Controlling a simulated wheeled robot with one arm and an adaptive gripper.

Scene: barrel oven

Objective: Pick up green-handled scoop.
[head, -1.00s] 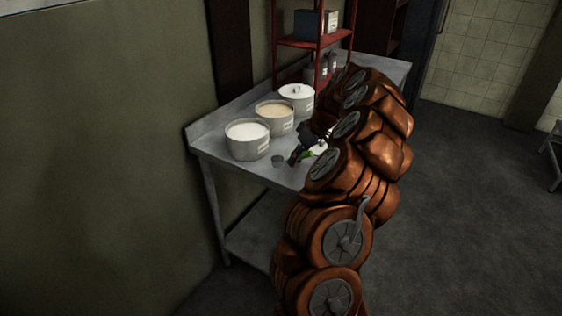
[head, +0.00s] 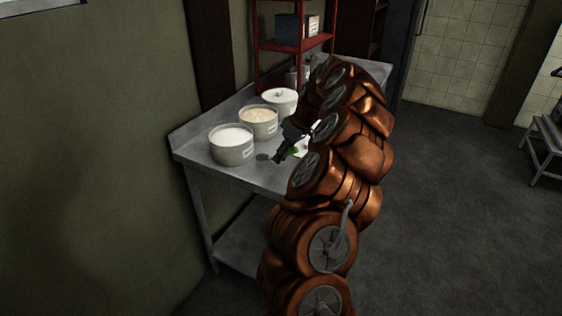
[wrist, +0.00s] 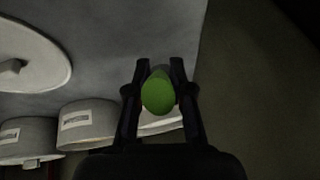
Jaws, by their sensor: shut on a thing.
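The green-handled scoop (wrist: 158,95) shows in the wrist view as a rounded green handle end between my two fingers. In the head view a bit of green (head: 292,151) shows beside my gripper (head: 284,150), above the metal table. My gripper (wrist: 160,75) is shut on the green handle, with a finger on each side of it. The scoop's bowl is small and dark in the head view (head: 262,157), and I cannot tell clearly whether it touches the table.
White tubs stand along the metal table (head: 190,148): one with white contents (head: 232,136), one with tan contents (head: 259,116), and a lidded one (head: 280,96). A red shelf (head: 258,45) stands behind. A step stool (head: 545,140) is at the far right.

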